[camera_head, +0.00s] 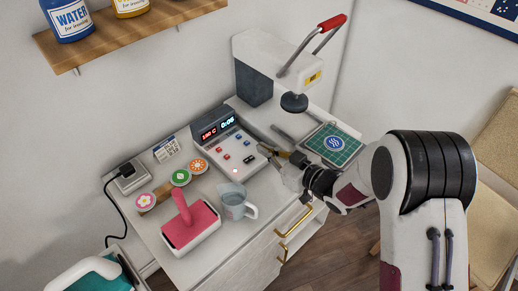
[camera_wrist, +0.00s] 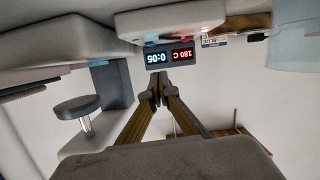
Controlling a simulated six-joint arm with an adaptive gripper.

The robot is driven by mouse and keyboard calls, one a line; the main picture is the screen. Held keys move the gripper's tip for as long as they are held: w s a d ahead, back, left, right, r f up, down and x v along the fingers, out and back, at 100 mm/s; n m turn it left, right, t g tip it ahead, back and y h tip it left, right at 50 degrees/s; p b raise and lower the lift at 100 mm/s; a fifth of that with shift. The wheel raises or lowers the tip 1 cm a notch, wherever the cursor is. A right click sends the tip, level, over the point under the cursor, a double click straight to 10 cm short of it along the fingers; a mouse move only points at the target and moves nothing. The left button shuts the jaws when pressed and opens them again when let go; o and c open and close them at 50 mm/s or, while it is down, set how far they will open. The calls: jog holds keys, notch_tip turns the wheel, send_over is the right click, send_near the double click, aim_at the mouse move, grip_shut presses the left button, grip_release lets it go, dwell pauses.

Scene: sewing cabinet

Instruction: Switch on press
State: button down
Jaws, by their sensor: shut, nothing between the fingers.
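The press (camera_head: 262,62) stands at the back of the cabinet top, with a red-tipped lever (camera_head: 332,22) raised and a round dark head (camera_head: 294,102). Its control box (camera_head: 218,140) has a lit display (camera_head: 218,127) reading 180 C in red and 0:05 in cyan. Red and blue buttons and a dark switch (camera_head: 249,160) sit on the sloped panel. My gripper (camera_head: 266,151) is shut and empty, just right of the panel's dark switch; contact cannot be told. The wrist view shows its fingertips (camera_wrist: 160,82) together, with the display upside down.
Round badges (camera_head: 181,177) lie to the left. A green mat (camera_head: 333,145) with a blue round design lies right. A plugged socket (camera_head: 130,178) is far left.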

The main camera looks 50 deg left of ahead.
jog(key=v, duration=0.7)
jog(key=shift+w+d, duration=0.15)
jog(key=shift+w, duration=0.05)
jog(key=shift+w+r, duration=0.1)
dwell(0.3)
